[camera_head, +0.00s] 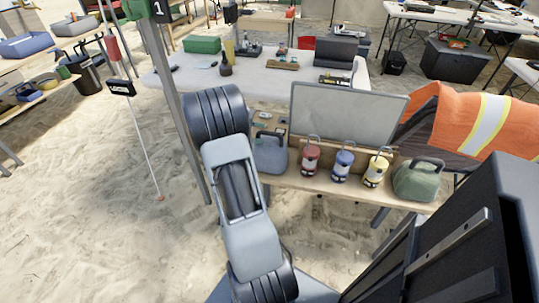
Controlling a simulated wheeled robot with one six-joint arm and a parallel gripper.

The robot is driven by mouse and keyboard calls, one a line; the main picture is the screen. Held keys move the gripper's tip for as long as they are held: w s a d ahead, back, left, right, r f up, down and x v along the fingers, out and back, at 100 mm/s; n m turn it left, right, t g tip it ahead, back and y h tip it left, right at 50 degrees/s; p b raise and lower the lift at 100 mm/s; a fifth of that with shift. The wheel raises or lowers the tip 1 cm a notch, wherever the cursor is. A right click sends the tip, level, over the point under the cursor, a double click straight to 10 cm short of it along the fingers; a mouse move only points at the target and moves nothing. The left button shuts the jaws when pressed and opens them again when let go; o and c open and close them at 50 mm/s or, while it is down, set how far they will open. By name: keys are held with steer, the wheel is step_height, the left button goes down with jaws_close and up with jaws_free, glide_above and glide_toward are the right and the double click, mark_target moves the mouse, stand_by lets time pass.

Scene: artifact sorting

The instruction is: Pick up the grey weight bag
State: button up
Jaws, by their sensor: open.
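The grey weight bag (271,156) sits upright on the left part of the small wooden table (318,188), with a handle loop at its top. Part of its left side is hidden behind my arm. A similar green bag (415,181) with a dark handle stands at the table's right end. My arm rises from the bottom of the picture, just left of the grey bag. My gripper itself is not visible.
Red (310,159), blue (342,166) and yellow (376,171) lanterns stand between the two bags. A grey panel (345,112) stands behind them. An orange vest (470,122) hangs at right. A pole (182,110) rises left of my arm. Open sand lies at left.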

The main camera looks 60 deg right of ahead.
mark_target(267, 133)
steer(key=shift+b+x, duration=0.5)
steer(key=shift+x, duration=2.05)
steer(key=shift+c, duration=0.5)
steer(key=shift+w, duration=0.1)
jaws_close()
steer(key=shift+r, duration=0.15)
